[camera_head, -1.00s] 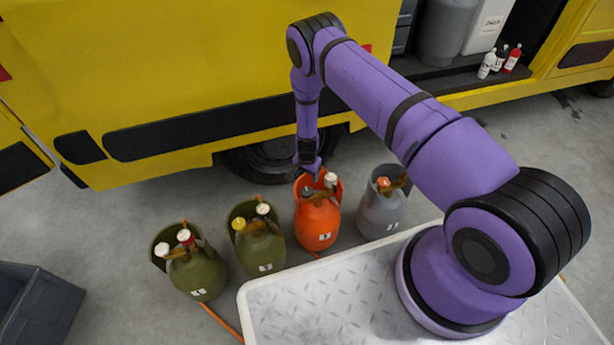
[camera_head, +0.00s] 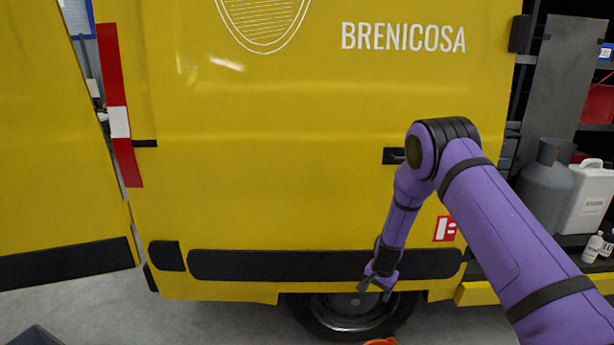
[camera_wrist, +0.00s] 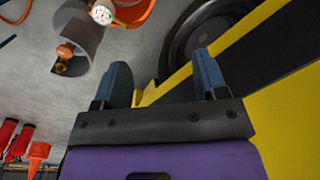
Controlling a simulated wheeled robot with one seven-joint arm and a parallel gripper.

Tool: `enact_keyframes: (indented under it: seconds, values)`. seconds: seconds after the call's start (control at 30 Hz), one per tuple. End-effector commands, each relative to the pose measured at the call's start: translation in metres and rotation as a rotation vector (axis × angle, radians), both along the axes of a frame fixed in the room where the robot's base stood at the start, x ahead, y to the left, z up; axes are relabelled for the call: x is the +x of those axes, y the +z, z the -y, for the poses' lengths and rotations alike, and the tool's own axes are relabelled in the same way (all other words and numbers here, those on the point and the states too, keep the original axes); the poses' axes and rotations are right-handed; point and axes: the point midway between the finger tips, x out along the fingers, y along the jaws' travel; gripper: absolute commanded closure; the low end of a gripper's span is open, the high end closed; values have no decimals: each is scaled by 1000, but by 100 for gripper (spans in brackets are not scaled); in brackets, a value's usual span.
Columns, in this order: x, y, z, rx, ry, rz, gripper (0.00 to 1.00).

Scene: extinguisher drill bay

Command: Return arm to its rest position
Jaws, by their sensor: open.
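My purple arm reaches in from the lower right in the head view, bends at a high elbow and hangs down. My gripper (camera_head: 376,286) is at its end, in front of the yellow van's wheel. In the wrist view my gripper (camera_wrist: 163,80) shows two blue fingers spread apart with nothing between them. The gripper touches no object that I can see.
The yellow van (camera_head: 300,170) fills the background, with its wheel (camera_head: 352,312) behind my gripper. A grey cylinder (camera_head: 545,185) and a white canister (camera_head: 588,197) stand in its open side. The wrist view shows a grey cylinder (camera_wrist: 84,38), part of an orange one (camera_wrist: 133,14) and red extinguishers (camera_wrist: 14,140).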

Motion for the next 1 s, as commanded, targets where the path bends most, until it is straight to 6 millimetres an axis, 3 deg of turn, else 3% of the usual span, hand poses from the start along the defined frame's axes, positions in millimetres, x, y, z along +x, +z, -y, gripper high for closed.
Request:
enact_keyframes:
  seconds: [0.03,0.1,0.47,0.7,1.0]
  values:
    - [3,26,0,7,12,15,34]
    - [4,57,1,13,33,29,34]
    - [-16,208,9,32,148,100,34]
    - [-50,298,17,29,224,150,34]
    - [-111,392,30,9,320,211,34]
